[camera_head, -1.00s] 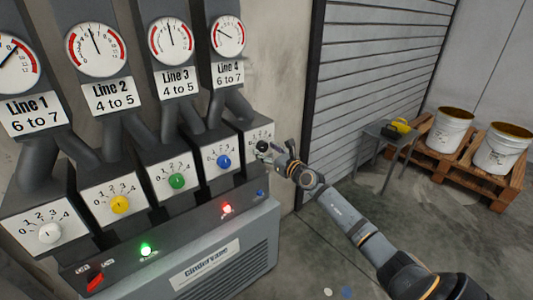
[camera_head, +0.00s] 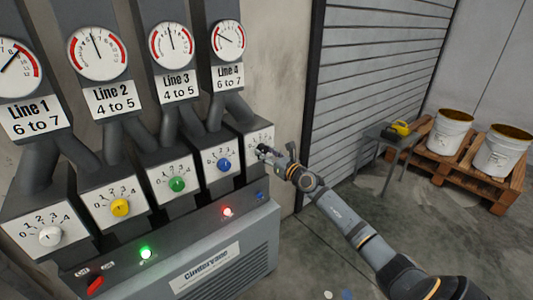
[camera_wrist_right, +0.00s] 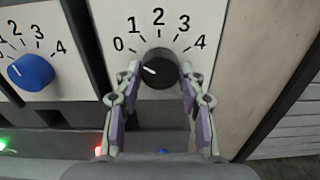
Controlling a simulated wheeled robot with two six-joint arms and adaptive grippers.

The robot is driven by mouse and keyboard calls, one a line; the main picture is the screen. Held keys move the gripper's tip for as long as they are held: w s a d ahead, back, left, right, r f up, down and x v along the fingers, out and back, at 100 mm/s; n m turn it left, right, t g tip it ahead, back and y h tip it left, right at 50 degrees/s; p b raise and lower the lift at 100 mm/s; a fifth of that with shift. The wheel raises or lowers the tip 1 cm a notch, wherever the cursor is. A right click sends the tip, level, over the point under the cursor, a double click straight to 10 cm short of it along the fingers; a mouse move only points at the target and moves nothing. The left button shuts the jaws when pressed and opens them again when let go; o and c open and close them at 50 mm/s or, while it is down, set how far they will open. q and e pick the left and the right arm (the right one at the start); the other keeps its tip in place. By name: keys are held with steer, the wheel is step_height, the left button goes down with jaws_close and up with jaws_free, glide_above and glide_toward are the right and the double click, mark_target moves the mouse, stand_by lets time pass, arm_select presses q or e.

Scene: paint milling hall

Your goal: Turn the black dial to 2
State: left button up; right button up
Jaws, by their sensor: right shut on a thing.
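The black dial (camera_wrist_right: 162,72) sits on a white plate with a scale from 0 to 4, at the right end of the row in the head view. Its white mark points left and slightly up, close to the 0. My right gripper (camera_head: 266,153) is at this dial. In the wrist view its fingers (camera_wrist_right: 159,80) stand on the left and right sides of the dial, shut on it. In the head view the gripper mostly hides the dial. My left gripper is not in view.
White (camera_head: 50,236), yellow (camera_head: 120,207), green (camera_head: 177,184) and blue (camera_head: 224,166) dials stand in the same row, left of the black one. Gauges hang above. A red switch (camera_head: 95,284) and lit lamps are below. Open floor and a small table (camera_head: 392,138) lie to the right.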

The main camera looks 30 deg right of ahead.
steer(key=m+p, duration=0.2)
steer(key=m, duration=0.1)
steer(key=shift+r, duration=0.15)
steer(key=m+p, duration=0.1)
steer(key=m, duration=0.1)
steer(key=shift+m, duration=0.3)
steer(key=m+p, duration=0.3)
steer(key=m, duration=0.2)
steer(key=shift+a+m, duration=0.1)
steer(key=shift+m, duration=0.2)
steer(key=o, duration=1.2)
